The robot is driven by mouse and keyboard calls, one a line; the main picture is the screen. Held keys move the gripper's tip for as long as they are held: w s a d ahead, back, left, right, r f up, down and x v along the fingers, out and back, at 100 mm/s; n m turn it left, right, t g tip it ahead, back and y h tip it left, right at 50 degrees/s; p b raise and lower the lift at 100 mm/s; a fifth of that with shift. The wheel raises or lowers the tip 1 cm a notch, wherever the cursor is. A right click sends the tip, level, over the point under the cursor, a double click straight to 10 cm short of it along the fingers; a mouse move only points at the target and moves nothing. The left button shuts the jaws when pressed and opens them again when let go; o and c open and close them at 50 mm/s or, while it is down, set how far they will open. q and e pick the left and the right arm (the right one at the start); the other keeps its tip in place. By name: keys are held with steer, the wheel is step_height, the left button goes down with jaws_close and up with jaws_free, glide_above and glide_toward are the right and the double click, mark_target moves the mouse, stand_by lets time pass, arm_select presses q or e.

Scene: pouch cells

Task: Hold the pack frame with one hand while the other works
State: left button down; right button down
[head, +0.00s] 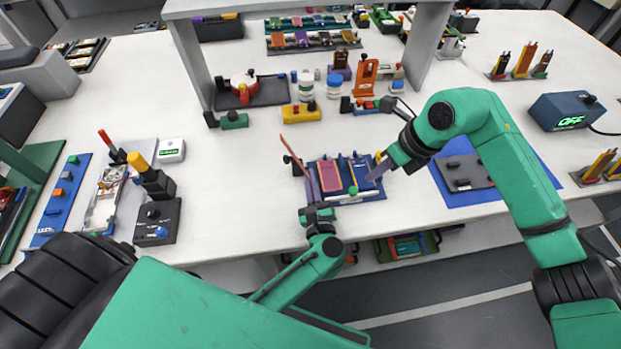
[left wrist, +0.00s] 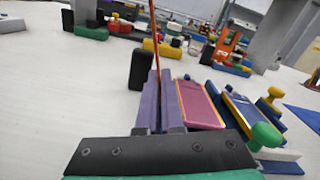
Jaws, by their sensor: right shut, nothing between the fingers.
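The pack frame (head: 347,198) is a blue tray at the table's front edge, holding a pink pouch cell (head: 329,176) and a dark blue cell (head: 360,173). Both cells also show in the left wrist view, pink (left wrist: 198,104) and blue (left wrist: 243,111). My left gripper (head: 313,187) is at the frame's left end. Its purple fingers (left wrist: 160,108) are close together around the foot of a thin brown stick (left wrist: 154,45), which rises tilted in the head view (head: 292,152). My right gripper (head: 376,172) is shut and empty at the frame's right end; whether it touches is unclear.
A blue mat (head: 452,193) with a grey plate lies right of the frame. A yellow block (head: 301,112) and a red round fixture (head: 243,84) stand behind. A black box with a knob (head: 157,222) stands left.

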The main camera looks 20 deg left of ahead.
steer(key=f+m, duration=0.3)
steer(key=m, duration=0.6)
steer(key=s+a+f+m, duration=0.1)
steer(key=f+m, duration=0.2)
steer(key=m, duration=0.7)
steer(key=s+f+m, duration=0.1)
steer(key=f+m, duration=0.2)
steer(key=m, duration=0.7)
steer(key=shift+a+f+y, duration=0.25)
steer(key=shift+y, duration=0.05)
steer(key=shift+w, duration=0.1)
